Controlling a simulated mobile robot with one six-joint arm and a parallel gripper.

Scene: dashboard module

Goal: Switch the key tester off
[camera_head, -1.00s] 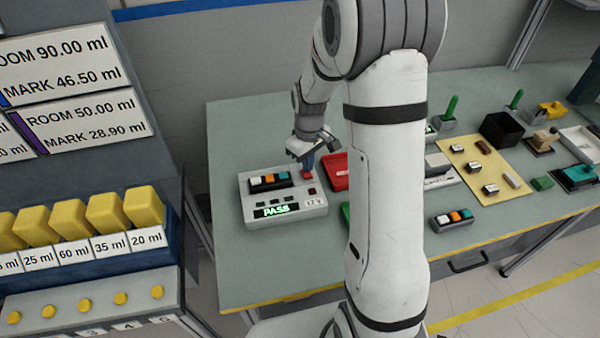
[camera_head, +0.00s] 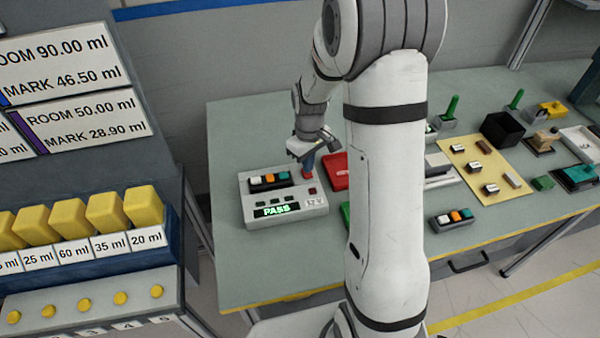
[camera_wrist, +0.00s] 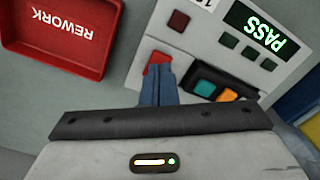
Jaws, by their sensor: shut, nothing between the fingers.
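The key tester (camera_head: 270,221) is a light grey box on the bench, left of my arm. Its display (camera_head: 277,210) reads PASS in green, and it also shows in the wrist view (camera_wrist: 258,28). A module with white, orange and teal keys (camera_head: 269,180) sits in its recess. A red switch (camera_wrist: 158,58) is at the tester's back right corner, partly hidden by my fingers. My gripper (camera_head: 308,172) is shut and empty, pointing down at this switch. In the wrist view the blue fingertips (camera_wrist: 160,72) overlap the red switch; whether they touch it I cannot tell.
A red REWORK tray (camera_wrist: 62,35) lies close to the tester. A second key module (camera_head: 452,220) lies right of my arm. A yellow mat with small parts (camera_head: 472,156) and a black box (camera_head: 502,130) are further right. The bench left of the tester is clear.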

